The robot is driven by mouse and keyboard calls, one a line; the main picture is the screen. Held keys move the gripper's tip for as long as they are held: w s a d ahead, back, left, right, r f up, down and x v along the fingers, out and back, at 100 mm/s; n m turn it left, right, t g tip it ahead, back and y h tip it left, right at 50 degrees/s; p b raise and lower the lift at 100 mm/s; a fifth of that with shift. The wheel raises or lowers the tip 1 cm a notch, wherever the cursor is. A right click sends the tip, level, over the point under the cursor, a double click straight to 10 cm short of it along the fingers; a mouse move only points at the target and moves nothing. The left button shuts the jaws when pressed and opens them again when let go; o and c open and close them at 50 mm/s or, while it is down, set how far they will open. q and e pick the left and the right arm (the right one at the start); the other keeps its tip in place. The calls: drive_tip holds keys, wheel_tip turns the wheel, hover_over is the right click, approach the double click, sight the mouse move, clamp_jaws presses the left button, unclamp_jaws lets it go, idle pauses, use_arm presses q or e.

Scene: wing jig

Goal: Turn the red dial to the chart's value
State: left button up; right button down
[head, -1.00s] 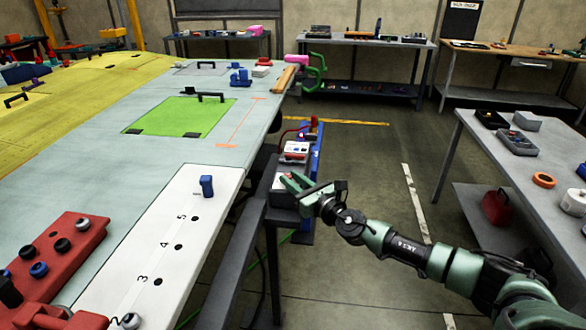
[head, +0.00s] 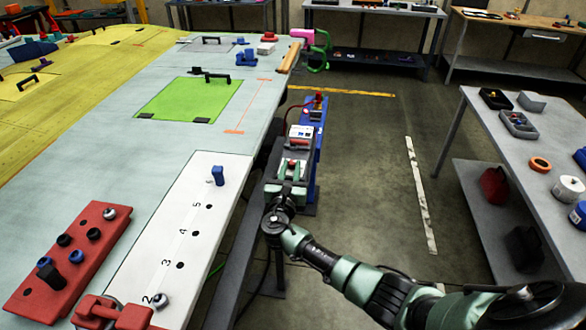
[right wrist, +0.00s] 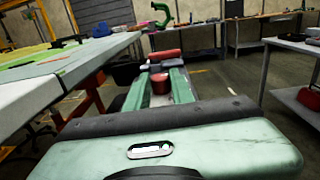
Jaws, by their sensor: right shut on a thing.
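The dial's pointer and scale cannot be made out. A white panel (head: 301,131) with small markings is just behind the dial; its value is too small to read. My left gripper is not in view.
The long table's (head: 110,150) edge runs close along the left of my right arm. A white numbered strip (head: 190,215) and a red block with knobs (head: 70,262) lie on it. A grey side table (head: 510,160) stands right, with open floor between.

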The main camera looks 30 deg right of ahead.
drive_tip(key=shift+w+a+m+g+h+b, duration=0.2)
drive_tip(key=shift+m+g+h+b, duration=0.3)
drive_tip(key=shift+m+g+h, duration=0.35)
drive_tip(key=shift+h, duration=0.35)
drive_tip(key=c, duration=1.2)
unclamp_jaws()
drive_tip(key=b+v, duration=0.1)
drive_tip(key=v, duration=0.6)
drive_tip(key=shift+s+a, duration=0.25)
drive_tip(key=shift+s, duration=0.05)
drive_tip(key=shift+r, duration=0.1)
